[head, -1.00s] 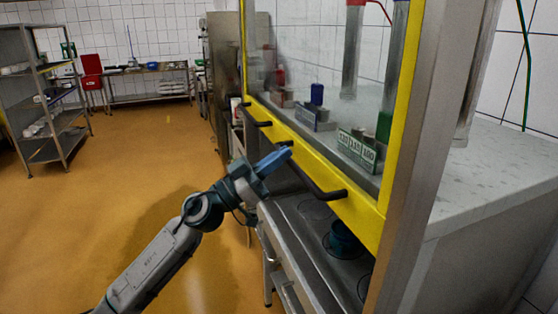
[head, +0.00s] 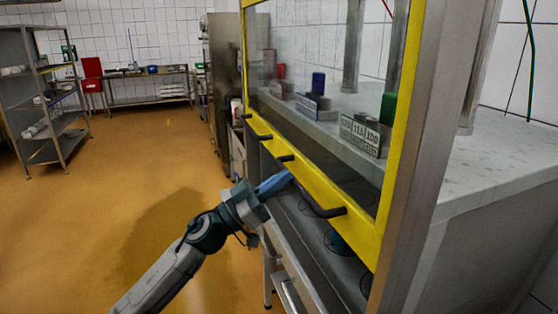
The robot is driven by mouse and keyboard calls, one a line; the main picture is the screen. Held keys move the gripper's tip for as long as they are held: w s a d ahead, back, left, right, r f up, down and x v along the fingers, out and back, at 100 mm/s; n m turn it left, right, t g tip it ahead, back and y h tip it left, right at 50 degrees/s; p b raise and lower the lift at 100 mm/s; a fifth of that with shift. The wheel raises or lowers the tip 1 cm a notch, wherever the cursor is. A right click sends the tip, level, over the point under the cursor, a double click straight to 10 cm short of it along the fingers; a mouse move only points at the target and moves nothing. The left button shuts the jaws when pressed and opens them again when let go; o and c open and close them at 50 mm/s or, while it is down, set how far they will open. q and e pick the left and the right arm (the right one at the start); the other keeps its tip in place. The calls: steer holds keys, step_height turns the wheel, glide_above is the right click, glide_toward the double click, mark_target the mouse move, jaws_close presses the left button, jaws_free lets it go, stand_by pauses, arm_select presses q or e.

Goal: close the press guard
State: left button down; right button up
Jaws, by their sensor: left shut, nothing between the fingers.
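The press guard is a clear sliding panel with a yellow frame (head: 318,186) and stands at the right. Black handles stick out from its lower rail, the longest being the near handle (head: 322,208). An open gap shows between the lower rail and the steel bench (head: 300,222) below. My left gripper (head: 288,174) is shut and empty. Its blue fingers are at the far end of the near handle, in front of the rail; I cannot tell whether they touch it. My right gripper is not in view.
Behind the panel, a block with numbers (head: 360,136), other small blocks and metal columns (head: 352,45) stand on a ledge. A steel post (head: 428,150) borders the guard on the right. A shelf rack (head: 45,105) is far left. The floor between is clear.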

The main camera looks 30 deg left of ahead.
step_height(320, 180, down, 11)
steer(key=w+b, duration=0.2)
steer(key=b, duration=0.8)
arm_select(q)
step_height(320, 180, down, 38)
steer(key=b, duration=0.6)
steer(key=shift+f, duration=0.15)
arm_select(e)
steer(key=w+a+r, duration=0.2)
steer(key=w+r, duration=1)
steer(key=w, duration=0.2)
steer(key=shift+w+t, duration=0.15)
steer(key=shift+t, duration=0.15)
arm_select(q)
steer(key=shift+w+a+r, duration=0.1)
steer(key=shift+r, duration=0.1)
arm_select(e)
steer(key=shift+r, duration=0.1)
